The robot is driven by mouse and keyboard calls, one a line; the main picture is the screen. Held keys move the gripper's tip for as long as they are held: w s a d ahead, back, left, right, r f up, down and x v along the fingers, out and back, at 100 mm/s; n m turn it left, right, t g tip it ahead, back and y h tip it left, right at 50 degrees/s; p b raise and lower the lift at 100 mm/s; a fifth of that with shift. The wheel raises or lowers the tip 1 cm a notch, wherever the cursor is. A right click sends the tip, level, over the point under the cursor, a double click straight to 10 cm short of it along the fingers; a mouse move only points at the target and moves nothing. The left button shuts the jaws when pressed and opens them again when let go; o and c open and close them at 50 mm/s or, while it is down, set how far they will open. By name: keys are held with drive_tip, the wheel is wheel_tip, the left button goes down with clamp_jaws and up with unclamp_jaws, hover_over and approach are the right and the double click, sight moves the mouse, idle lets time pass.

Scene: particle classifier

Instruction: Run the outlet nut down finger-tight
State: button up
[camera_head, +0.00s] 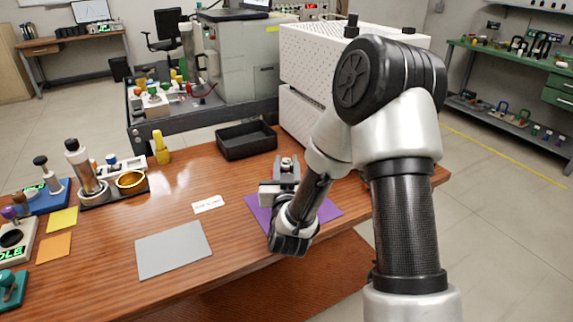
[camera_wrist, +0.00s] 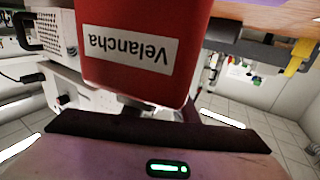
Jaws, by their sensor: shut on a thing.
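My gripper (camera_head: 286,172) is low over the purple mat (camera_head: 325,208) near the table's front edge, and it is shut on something. In the wrist view, which is upside down, a red body (camera_wrist: 145,22) with a white label reading "Velancha" (camera_wrist: 128,48) fills the middle top. A small pale metal part (camera_wrist: 140,106) shows between the red body and a dark bar at the bottom. I cannot make out the outlet nut as a separate shape or its thread. The red body is not clearly seen in the head view.
A black tray (camera_head: 247,141) stands behind my gripper, near a white perforated cabinet (camera_head: 305,120). A grey mat (camera_head: 173,250) and a small paper label (camera_head: 208,204) lie to the left. Bottles and a gold bowl (camera_head: 131,180) stand farther left. The table between is mostly clear.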

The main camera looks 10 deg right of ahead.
drive_tip(key=shift+r, duration=0.1)
drive_tip(key=o, duration=1.1)
drive_tip(key=shift+c, duration=0.2)
drive_tip(key=s, duration=0.3)
drive_tip(key=s+a, duration=0.1)
drive_tip(key=s, duration=0.5)
drive_tip(key=shift+a+p, duration=0.3)
drive_tip(key=shift+a, duration=0.05)
drive_tip(key=p, duration=0.3)
drive_tip(key=shift+r, duration=0.4)
drive_tip(key=shift+s+f+p, duration=0.1)
drive_tip(key=shift+s+p, duration=0.1)
drive_tip(key=shift+p, duration=0.55)
drive_tip(key=s+a+p, duration=0.1)
drive_tip(key=s+p, duration=0.6)
drive_tip(key=p, duration=0.1)
drive_tip(key=shift+s+f, duration=0.35)
drive_tip(key=shift+s, duration=0.05)
